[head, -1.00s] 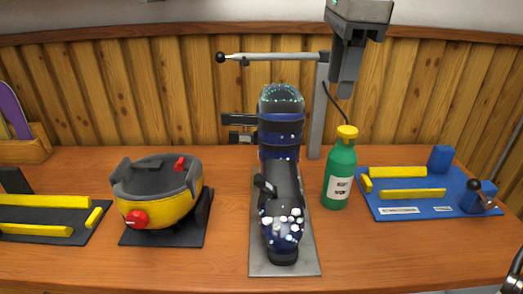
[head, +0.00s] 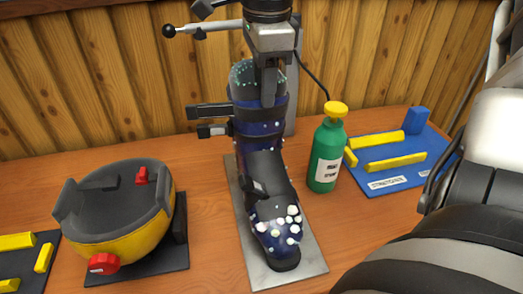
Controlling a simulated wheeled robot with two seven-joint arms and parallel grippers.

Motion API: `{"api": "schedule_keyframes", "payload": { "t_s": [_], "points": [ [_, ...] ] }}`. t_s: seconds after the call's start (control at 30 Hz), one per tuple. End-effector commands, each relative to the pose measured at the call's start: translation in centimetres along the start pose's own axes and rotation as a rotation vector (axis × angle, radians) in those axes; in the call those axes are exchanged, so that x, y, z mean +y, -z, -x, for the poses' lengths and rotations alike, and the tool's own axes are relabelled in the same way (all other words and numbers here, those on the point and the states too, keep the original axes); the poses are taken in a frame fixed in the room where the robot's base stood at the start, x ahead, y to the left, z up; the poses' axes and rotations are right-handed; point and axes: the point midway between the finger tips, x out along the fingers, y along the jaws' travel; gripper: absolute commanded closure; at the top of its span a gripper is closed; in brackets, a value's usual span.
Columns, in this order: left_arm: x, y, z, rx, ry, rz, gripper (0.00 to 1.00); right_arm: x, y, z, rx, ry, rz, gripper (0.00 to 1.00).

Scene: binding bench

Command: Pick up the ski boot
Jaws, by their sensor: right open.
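The ski boot (head: 262,165) is dark blue and black with white spots on its toe. It stands upright on a grey metal plate (head: 308,262) in the middle of the bench, toe towards me. My right gripper (head: 269,92) points down at the top of the boot's cuff, open, with nothing seen held in it. Its visible finger overlaps the cuff opening and hides part of it. I cannot tell whether it touches the boot or whether a finger is inside the cuff. My left gripper is out of view.
A yellow-black round device with a red knob (head: 103,263) stands left of the boot. A green bottle (head: 327,150) with a yellow cap stands close on the right. A blue board (head: 402,179) lies beyond it. A post with a lever (head: 210,28) rises behind the boot.

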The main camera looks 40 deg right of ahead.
Motion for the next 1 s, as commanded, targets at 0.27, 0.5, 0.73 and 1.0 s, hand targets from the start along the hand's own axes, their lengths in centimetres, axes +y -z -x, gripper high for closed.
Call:
{"api": "schedule_keyframes", "payload": {
  "t_s": [0.27, 0.5, 0.73, 1.0],
  "points": [
    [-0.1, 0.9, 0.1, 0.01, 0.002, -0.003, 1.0, 0.3, -0.1, -2.3, 0.0, -0.005, 0.001, 0.59],
    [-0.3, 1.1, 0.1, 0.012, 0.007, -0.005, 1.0, 0.4, -0.1, -5.5, 0.0, -0.002, 0.0, 0.59],
    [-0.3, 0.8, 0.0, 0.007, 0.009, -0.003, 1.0, 0.4, -0.1, -6.0, -0.001, 0.001, -0.001, 0.59],
    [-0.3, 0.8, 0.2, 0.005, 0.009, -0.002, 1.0, 0.4, -0.1, -6.0, -0.001, 0.001, -0.001, 1.0]
  ]
}}
